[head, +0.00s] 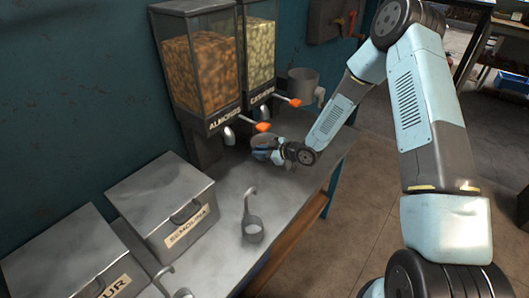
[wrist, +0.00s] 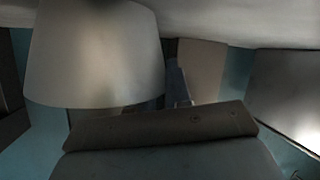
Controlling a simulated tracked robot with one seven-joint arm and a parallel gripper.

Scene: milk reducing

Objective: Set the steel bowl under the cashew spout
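The steel bowl (head: 262,140) shows only in part in the head view, on the bench in front of the dispensers and close to the cashew spout (head: 265,112). My gripper (head: 267,153) is low over the bench right at the bowl and covers part of it. A pale tapered metal surface, which looks like the bowl (wrist: 95,55), fills the upper left of the wrist view. A dark blue finger (wrist: 178,85) of my gripper stands beside it. The fingertips are mostly hidden, so I cannot tell whether they grip the bowl's wall.
The almond dispenser (head: 202,72) stands left of the cashew dispenser (head: 260,50); both have orange levers. A steel jug (head: 303,85) is behind on the right. A ladle (head: 252,225) and the semolina bin (head: 165,205) are nearer. The bench's right edge is close to my gripper.

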